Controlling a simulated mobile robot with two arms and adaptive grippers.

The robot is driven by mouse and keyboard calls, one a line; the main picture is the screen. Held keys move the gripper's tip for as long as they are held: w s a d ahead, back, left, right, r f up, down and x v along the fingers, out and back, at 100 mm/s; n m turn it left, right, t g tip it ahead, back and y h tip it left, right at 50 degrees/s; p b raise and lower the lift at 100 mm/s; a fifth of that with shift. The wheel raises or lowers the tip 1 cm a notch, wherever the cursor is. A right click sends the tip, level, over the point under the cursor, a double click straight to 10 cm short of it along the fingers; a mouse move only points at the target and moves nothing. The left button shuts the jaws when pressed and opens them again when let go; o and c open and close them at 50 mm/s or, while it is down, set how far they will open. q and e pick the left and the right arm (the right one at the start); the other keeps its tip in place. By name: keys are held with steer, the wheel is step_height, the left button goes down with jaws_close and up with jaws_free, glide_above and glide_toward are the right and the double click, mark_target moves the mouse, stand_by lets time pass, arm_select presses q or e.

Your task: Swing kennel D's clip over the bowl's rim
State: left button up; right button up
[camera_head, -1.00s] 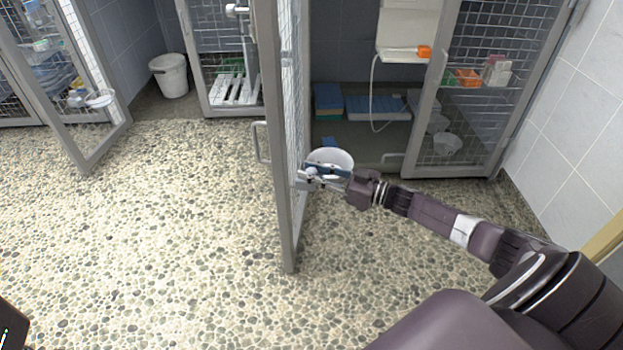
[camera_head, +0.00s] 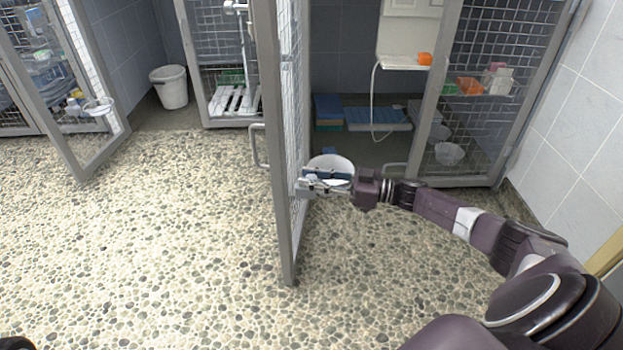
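A white bowl (camera_head: 333,162) sits at the inner side of the open mesh kennel door (camera_head: 284,210), at the door's lower middle. My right gripper (camera_head: 312,180) reaches in from the right, its fingers at the bowl's near rim close to the door mesh. Something pale and small shows between or beside the fingers; the clip itself is too small to tell apart from them. I cannot tell whether the fingers are shut on it. My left gripper is not in view; only a dark bit of my own body shows at the bottom left corner.
The kennel behind holds blue mats (camera_head: 378,119), a white shelf (camera_head: 404,61) with an orange item, and clear tubs (camera_head: 449,153) behind mesh. Another open door with a bowl (camera_head: 98,106) stands left, near a white bucket (camera_head: 170,87). The pebbled floor between is clear.

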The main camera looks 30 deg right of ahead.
steer(key=shift+o, duration=1.1)
steer(key=shift+s+d, duration=0.1)
steer(key=v, duration=1.1)
steer(key=shift+s+d, duration=0.2)
steer(key=shift+d, duration=0.05)
